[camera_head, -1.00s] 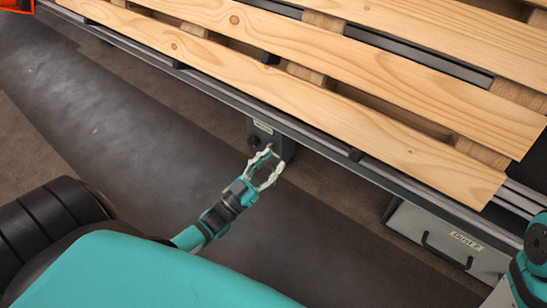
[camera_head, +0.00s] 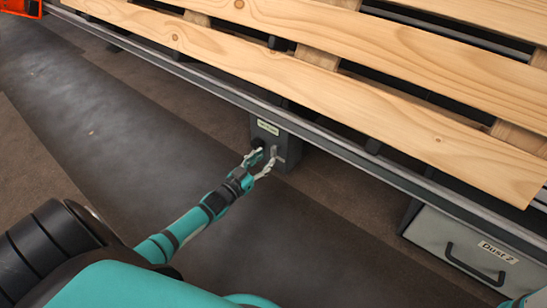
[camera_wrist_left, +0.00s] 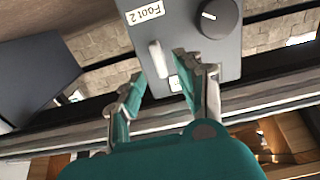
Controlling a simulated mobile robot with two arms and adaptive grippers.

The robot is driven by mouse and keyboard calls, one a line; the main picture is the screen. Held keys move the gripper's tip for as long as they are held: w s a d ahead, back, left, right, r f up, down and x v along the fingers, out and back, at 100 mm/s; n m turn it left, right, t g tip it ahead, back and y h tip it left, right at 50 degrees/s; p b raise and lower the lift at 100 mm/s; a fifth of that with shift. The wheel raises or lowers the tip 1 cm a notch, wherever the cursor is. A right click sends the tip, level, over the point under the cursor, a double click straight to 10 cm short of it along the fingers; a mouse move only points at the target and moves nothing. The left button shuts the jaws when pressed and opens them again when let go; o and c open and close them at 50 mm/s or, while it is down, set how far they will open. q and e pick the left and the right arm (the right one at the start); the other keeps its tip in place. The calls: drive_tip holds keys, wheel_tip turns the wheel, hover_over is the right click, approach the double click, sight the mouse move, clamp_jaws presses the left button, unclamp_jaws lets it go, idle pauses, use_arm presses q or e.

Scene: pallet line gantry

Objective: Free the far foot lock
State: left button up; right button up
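A grey foot lock box (camera_head: 274,150) hangs under the pallet line's near rail. In the left wrist view this box (camera_wrist_left: 189,45) carries a label reading "Foot 2", a black round knob (camera_wrist_left: 219,18) and a pale upright lever (camera_wrist_left: 158,59). My left gripper (camera_head: 263,160) is in front of the box. In the left wrist view its fingers (camera_wrist_left: 157,97) are apart, with the lever's lower end between and just beyond the tips. I cannot tell whether a finger touches it. My right gripper is not in view.
A wooden pallet (camera_head: 330,75) lies on the dark rail (camera_head: 340,150) above. A grey drawer box labelled "Dust 2" (camera_head: 470,250) sits under the rail at the right. An orange object (camera_head: 20,8) is at the top left. The floor left of the box is clear.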

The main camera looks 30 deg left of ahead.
sight(272, 153)
use_arm(q)
drive_tip(key=w+b, duration=0.1)
drive_tip(key=w, duration=0.1)
drive_tip(key=w+b, duration=0.1)
drive_tip(key=w, duration=0.1)
drive_tip(key=shift+w+d+f, duration=0.15)
drive_tip(key=shift+w+f, duration=0.05)
drive_tip(key=shift+w+r+b, duration=0.15)
drive_tip(key=shift+w+b, duration=0.15)
drive_tip(key=shift+w, duration=0.25)
clamp_jaws()
drive_tip(key=shift+d, duration=0.1)
